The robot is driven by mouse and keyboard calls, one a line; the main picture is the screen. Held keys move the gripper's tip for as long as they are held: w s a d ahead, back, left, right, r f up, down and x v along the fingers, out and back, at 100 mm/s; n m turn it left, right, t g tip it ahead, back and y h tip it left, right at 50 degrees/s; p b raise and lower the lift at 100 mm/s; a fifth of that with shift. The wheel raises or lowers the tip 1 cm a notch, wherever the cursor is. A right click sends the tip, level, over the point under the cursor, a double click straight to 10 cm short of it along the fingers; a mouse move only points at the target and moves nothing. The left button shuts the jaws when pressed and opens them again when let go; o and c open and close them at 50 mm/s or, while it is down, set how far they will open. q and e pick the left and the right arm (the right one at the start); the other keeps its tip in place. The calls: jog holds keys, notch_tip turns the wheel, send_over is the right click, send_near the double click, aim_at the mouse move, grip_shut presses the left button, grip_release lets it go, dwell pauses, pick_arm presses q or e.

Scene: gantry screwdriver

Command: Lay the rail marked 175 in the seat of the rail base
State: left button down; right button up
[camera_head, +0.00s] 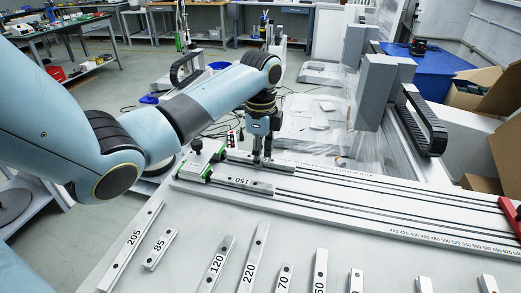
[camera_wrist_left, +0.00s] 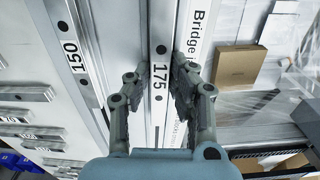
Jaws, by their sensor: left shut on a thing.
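The rail marked 175 (camera_wrist_left: 160,45) is between the fingers of my left gripper (camera_wrist_left: 157,88) in the wrist view. In the head view my left gripper (camera_head: 262,158) points down over the left part of the rail base (camera_head: 330,196), shut on this rail (camera_head: 240,157). The rail lines up lengthwise with the base, along its far side. I cannot tell whether it rests in the seat or is slightly above it. The rail marked 150 (camera_head: 243,183) lies on the near side of the base, parallel to it. My right gripper is not in view.
Loose rails marked 205 (camera_head: 132,243), 85 (camera_head: 160,249), 120 (camera_head: 217,262), 220 (camera_head: 254,257) and 70 (camera_head: 284,279) lie on the near table, with several more to the right. A green-and-white block (camera_head: 200,160) stands at the base's left end. A red part (camera_head: 510,214) is at far right.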

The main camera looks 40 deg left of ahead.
pick_arm(q)
jog(key=shift+f, duration=0.1)
jog(key=c, duration=1.1)
grip_release()
notch_tip(320, 180, up, 8)
jog(key=shift+f, duration=0.2)
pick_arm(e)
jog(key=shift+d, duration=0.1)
pick_arm(q)
notch_tip(320, 180, up, 7)
jog(key=p, duration=0.9)
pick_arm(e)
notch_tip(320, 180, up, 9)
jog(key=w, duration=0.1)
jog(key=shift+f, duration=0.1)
